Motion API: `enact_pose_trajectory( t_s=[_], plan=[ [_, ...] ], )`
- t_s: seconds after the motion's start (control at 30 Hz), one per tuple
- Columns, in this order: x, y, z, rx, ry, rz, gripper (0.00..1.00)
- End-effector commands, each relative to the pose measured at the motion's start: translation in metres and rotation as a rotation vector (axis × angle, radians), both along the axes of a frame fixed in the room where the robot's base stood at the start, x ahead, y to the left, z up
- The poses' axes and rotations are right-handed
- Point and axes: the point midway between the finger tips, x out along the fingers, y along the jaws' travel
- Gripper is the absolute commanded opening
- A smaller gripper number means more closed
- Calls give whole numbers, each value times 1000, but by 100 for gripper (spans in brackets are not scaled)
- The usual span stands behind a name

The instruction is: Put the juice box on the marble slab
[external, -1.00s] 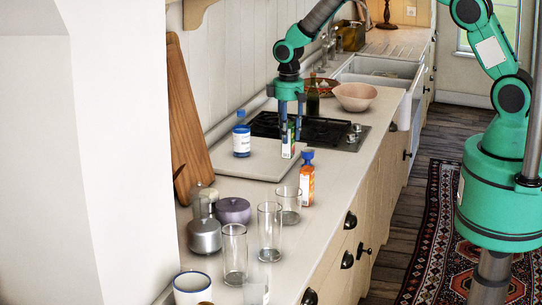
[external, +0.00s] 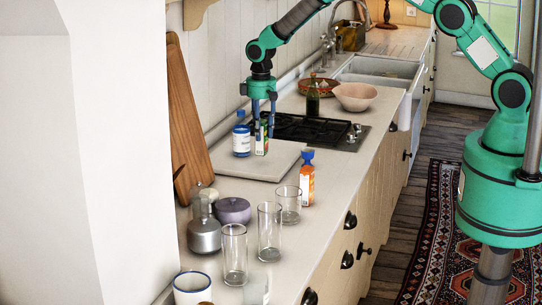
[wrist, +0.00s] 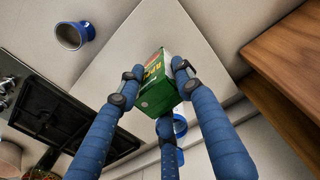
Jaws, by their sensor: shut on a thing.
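The juice box (external: 261,139), a small green and white carton, is between the fingers of my gripper (external: 264,117). In the wrist view the green box (wrist: 157,84) is upright with my gripper (wrist: 152,80) shut on its sides. The pale marble slab (external: 268,166) lies on the counter under the box; it also fills the upper middle of the wrist view (wrist: 205,38). The box is over the slab's back part; I cannot tell whether its base touches.
A blue-and-white bottle (external: 241,141) stands on the slab close to the left of the box. A black hob (external: 315,130) is behind, glasses (external: 269,232) in front. A wooden board (external: 187,115) leans on the wall.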

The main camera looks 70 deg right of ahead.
Motion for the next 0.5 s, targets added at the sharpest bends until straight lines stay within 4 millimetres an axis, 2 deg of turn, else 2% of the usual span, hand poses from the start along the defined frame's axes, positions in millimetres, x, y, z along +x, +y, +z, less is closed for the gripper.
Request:
enact_pose_trajectory(
  t_s=[0.27, 0.5],
  plan=[
    [-1, 0, -2, 0, 1, 0, 2],
    [-1, 0, -23, 0, 2, 0, 2]
  ],
)
